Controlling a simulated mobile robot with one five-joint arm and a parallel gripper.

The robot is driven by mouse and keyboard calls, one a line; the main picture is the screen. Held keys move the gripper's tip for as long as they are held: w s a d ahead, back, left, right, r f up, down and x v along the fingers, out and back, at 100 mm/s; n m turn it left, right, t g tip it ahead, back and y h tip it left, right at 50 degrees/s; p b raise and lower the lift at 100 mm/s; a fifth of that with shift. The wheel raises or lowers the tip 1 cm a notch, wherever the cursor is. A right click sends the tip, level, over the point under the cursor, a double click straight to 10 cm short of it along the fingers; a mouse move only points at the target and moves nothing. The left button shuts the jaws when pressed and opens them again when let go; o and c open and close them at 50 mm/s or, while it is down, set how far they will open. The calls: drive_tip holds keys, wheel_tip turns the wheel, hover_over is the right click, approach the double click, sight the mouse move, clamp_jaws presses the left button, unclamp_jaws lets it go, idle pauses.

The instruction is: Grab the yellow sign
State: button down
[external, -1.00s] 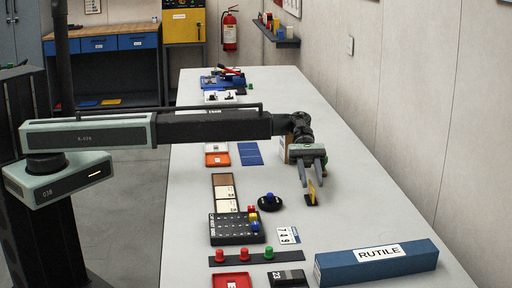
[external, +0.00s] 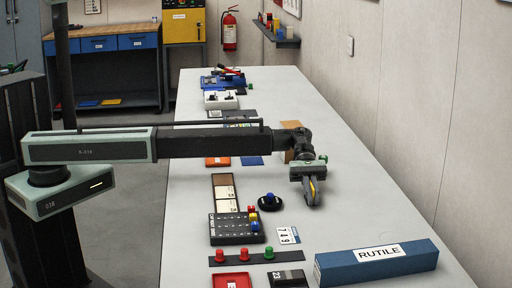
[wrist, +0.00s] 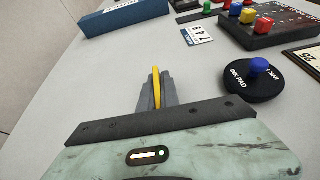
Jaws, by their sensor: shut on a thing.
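The yellow sign (wrist: 156,84) is a thin upright yellow piece, seen edge-on between the two grey fingers in the wrist view. In the external view, a sliver of the yellow sign (external: 313,186) shows between the fingers. My gripper (external: 311,200) points down at the table, with its fingers closed on the sign. My gripper also fills the lower part of the wrist view (wrist: 156,95). The fingers hide most of the sign and its base. I cannot tell whether it touches the table.
A round black ink pad (wrist: 255,83) with a blue knob stands to the gripper's left in the external view. A white number card (external: 288,235) and a long blue RUTILE box (external: 376,262) lie nearer the camera. The table right of the gripper is clear.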

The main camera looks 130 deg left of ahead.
sight(313, 188)
drive_tip(key=shift+r+p, duration=0.55)
wheel_tip(313, 188, up, 3)
drive_tip(key=p, duration=0.3)
drive_tip(key=shift+r, duration=0.1)
drive_tip(key=s+d, duration=0.2)
drive_tip(key=s, duration=0.2)
drive_tip(key=s+d, duration=0.3)
drive_tip(key=s, duration=0.2)
drive_tip(key=s+d+p, duration=0.1)
drive_tip(key=s+d, duration=0.1)
drive_tip(key=s, duration=0.3)
drive_tip(key=shift+s+d+r, duration=0.1)
drive_tip(key=shift+d+r, duration=0.1)
drive_tip(key=shift+r, duration=0.15)
